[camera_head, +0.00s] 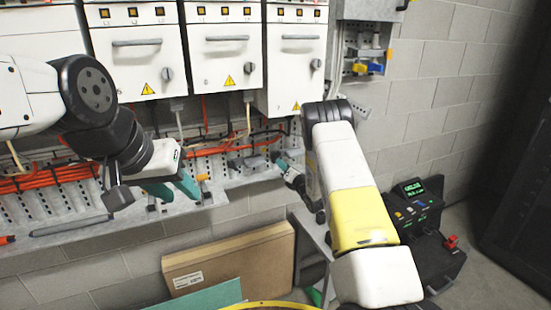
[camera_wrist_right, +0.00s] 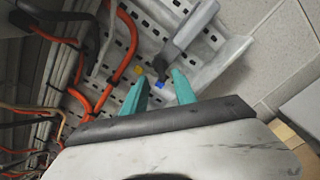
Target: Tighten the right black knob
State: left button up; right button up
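Grey-looking rotary knobs sit on the white drive cabinets: a left one (camera_head: 167,74), a middle one (camera_head: 247,71) and a right one (camera_head: 316,64). I cannot tell which thing is the right black knob. My left gripper (camera_head: 174,190) hangs over the perforated tray, its teal fingers apart and nothing seen between them. My right gripper (camera_head: 279,158) points left at the tray's right end, below the right cabinet. In the right wrist view its teal fingers (camera_wrist_right: 160,74) are apart, with a grey angled part (camera_wrist_right: 178,45) ahead of them. No knob shows there.
The grey perforated cable tray (camera_head: 225,180) runs along the wall with orange cables (camera_head: 50,180). A black device with a green display (camera_head: 412,190) stands at right. A cardboard box (camera_head: 235,260) leans below the tray. Blue and yellow parts (camera_head: 368,68) sit in an upper wall box.

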aim_at(276, 157)
jog(key=x, duration=0.6)
jog(key=shift+c, duration=0.4)
grip_shut()
